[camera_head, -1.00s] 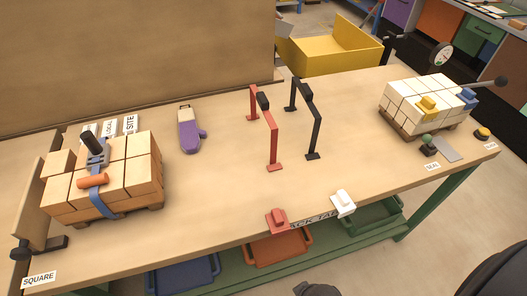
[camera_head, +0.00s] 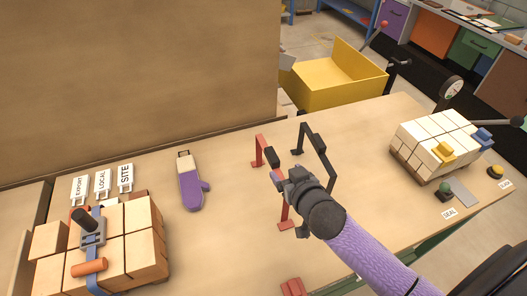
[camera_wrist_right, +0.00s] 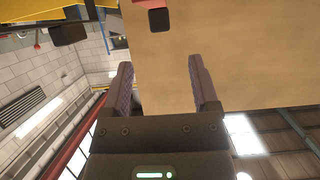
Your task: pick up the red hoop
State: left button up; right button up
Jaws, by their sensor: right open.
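The red hoop (camera_head: 257,150) stands upright on the bench, with a dark grip block on its top bar. My right gripper (camera_head: 279,176) is at the hoop in the head view, and with its arm hides part of the top bar and a leg. In the right wrist view my right gripper (camera_wrist_right: 163,85) has its fingers spread with nothing between them. The hoop's red bar (camera_wrist_right: 143,4) and dark block show beyond the fingertips at the top, apart from them. My left gripper is not in view.
A black hoop (camera_head: 318,145) stands close behind and right of the red one. A purple mitt-shaped thing (camera_head: 192,188) lies to the left. Pale bricks (camera_head: 440,140) are stacked at right, tan bricks (camera_head: 140,240) at left. Bare bench lies between mitt and red hoop.

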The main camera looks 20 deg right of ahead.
aim_at(276, 163)
jog(key=b+x, duration=0.1)
jog(key=x, duration=0.2)
jog(key=b+x, duration=0.1)
jog(key=x, duration=0.2)
jog(key=b+x, duration=0.1)
jog(key=x, duration=0.1)
jog(key=shift+w+f, duration=0.2)
jog(key=shift+f, duration=0.3)
jog(key=shift+w, duration=0.25)
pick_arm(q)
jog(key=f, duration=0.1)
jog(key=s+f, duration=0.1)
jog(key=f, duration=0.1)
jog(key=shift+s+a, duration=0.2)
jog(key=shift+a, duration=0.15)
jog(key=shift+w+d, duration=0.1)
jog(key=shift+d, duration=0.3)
pick_arm(e)
grip_shut()
